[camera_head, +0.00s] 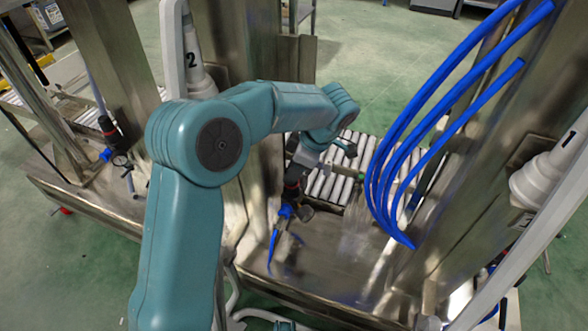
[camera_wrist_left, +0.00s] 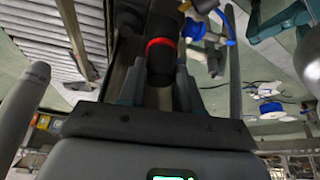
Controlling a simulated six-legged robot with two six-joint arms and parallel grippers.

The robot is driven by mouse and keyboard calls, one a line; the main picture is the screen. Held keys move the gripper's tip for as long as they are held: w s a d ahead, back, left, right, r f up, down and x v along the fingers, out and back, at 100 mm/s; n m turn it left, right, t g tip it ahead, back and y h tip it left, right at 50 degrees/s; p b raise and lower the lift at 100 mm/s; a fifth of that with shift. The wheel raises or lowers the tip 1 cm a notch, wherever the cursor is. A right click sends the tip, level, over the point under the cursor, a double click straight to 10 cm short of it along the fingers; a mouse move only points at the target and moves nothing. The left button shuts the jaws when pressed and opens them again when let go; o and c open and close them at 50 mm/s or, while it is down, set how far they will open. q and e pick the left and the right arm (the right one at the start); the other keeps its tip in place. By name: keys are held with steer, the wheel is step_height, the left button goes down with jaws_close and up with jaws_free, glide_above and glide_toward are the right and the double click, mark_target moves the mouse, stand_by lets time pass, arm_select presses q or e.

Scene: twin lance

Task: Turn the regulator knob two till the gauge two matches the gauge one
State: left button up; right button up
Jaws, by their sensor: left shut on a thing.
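A black regulator knob with a red ring (camera_wrist_left: 162,52) sits between the fingers of my left gripper (camera_wrist_left: 158,76) in the left wrist view. The gripper is shut on it. In the head view my left gripper (camera_head: 299,172) is at the regulator (camera_head: 291,190), above blue fittings, and partly hides the knob. A small round gauge (camera_head: 306,212) appears beside this regulator; its dial cannot be read. Another black and red regulator (camera_head: 107,126) stands at the left, with a small gauge-like part (camera_head: 121,161) below it. My right gripper is not in view.
A metal post bears a white cylinder marked 2 (camera_head: 194,62). Blue hoses (camera_head: 400,130) arch down at the right, beside another metal post (camera_head: 480,170). A roller conveyor (camera_head: 330,186) lies behind the gripper. The metal table (camera_head: 325,255) is mostly clear in front.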

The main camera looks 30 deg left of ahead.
arm_select(q)
steer(key=shift+f+m+t, duration=0.15)
steer(key=shift+m+t, duration=0.15)
steer(key=shift+m, duration=0.4)
steer(key=shift+m+b, duration=0.3)
steer(key=shift+m, duration=0.1)
steer(key=o, duration=1)
steer(key=shift+r, duration=0.2)
steer(key=p+v, duration=0.6)
steer(key=v, duration=1)
steer(key=shift+s+d, duration=0.2)
steer(key=shift+d, duration=0.05)
